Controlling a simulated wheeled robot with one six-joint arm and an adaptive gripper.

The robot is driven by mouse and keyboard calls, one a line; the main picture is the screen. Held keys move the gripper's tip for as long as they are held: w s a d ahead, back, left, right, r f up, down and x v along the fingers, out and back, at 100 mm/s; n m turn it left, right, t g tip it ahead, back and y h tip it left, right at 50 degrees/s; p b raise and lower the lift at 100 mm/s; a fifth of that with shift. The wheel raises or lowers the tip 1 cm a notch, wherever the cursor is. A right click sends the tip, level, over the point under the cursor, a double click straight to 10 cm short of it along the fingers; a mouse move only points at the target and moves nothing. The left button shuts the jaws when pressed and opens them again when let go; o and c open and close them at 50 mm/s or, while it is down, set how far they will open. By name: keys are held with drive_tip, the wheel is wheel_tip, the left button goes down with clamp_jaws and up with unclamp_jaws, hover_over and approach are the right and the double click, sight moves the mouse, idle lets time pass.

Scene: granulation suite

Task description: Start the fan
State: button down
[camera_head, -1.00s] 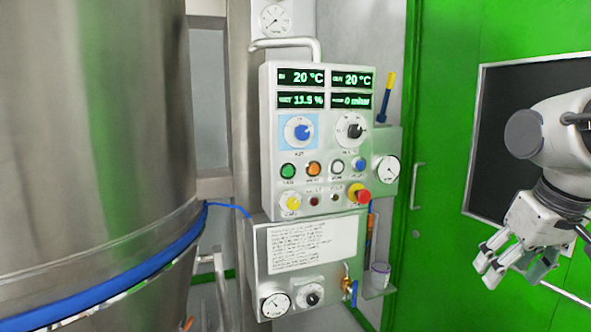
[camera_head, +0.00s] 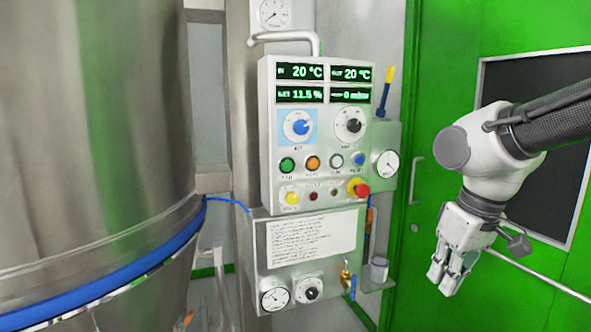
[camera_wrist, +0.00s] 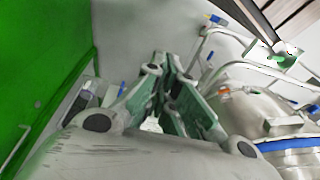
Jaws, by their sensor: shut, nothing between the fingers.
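The control panel (camera_head: 265,150) stands in the middle of the head view, upright on a steel column. Its lower row has a green button (camera_head: 287,165), an orange button (camera_head: 313,163), a white button (camera_head: 336,160) and a blue button (camera_head: 358,159). Above them are a blue knob (camera_head: 300,125) and a black knob (camera_head: 351,125). Below are a yellow button (camera_head: 292,197) and a red mushroom button (camera_head: 361,191). Button labels are too small to read. My gripper (camera_head: 443,285) is right of the panel and lower, pointing down, shut and empty. It also shows in the wrist view (camera_wrist: 172,75).
A large steel vessel (camera_head: 90,130) with a blue band fills the left. A lower box (camera_head: 262,265) carries a text sheet, a gauge and a knob. A valve (camera_head: 347,280) and small cup (camera_head: 379,268) sit beside it. A green door (camera_head: 430,120) is behind my arm.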

sight(292, 166)
drive_tip(key=w+a+f+m+t+y, duration=0.25)
drive_tip(key=w+a, duration=0.35)
drive_tip(key=a, duration=0.5)
drive_tip(key=w+a+f+m+t+y, duration=0.1)
drive_tip(key=w+a+m+t+y, duration=0.15)
drive_tip(key=w+a, duration=0.65)
drive_tip(key=w+r+m+t, duration=0.3)
drive_tip(key=r+m+t, duration=0.2)
drive_tip(key=r+m, duration=0.1)
drive_tip(key=w+r+m+t, duration=0.3)
drive_tip(key=r+m+t, duration=0.2)
drive_tip(key=r, duration=0.3)
drive_tip(key=shift+r+m+h, duration=0.15)
drive_tip(key=shift+m+h, duration=0.15)
drive_tip(key=shift+m, duration=0.6)
drive_tip(key=shift+w, duration=0.15)
drive_tip(key=x, duration=1.4)
